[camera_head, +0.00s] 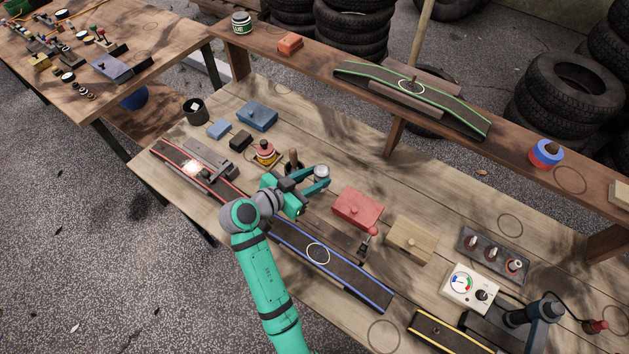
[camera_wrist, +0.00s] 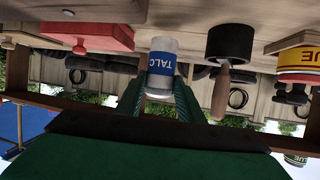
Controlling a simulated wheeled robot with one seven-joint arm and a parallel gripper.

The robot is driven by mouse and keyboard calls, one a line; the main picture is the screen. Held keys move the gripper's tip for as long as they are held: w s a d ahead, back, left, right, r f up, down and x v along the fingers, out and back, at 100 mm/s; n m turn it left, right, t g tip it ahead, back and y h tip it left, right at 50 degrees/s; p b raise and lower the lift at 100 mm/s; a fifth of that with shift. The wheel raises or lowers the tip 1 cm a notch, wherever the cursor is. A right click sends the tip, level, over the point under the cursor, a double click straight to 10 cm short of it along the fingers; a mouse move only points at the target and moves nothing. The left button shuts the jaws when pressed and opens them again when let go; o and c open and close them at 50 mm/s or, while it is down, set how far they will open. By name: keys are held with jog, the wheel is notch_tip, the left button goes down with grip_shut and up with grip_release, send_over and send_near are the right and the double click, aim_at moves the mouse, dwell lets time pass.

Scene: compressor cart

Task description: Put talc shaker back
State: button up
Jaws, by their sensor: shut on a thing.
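The talc shaker (camera_wrist: 163,66) is a small white cylinder with a blue band reading TALC, shown inverted in the wrist view. In the head view only its pale round top (camera_head: 322,171) shows clearly. My gripper (camera_head: 312,179) is shut on the shaker, with a green finger on each side of it in the wrist view (camera_wrist: 160,95). It is over the middle of the workbench (camera_head: 330,298), behind the blue-edged strip. The shaker's base is hidden in the head view, so I cannot tell whether it touches the bench.
The blue-edged strip (camera_head: 346,273) lies in front. The raised shelf (camera_head: 460,140) runs behind; drawn circles mark bare spots on shelf and bench.

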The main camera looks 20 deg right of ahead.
jog(key=shift+f, duration=0.9)
jog(key=shift+f, duration=0.15)
jog(key=o, duration=1.1)
jog(key=shift+a+r, duration=0.15)
jog(key=shift+r, duration=0.05)
jog(key=v, duration=1.2)
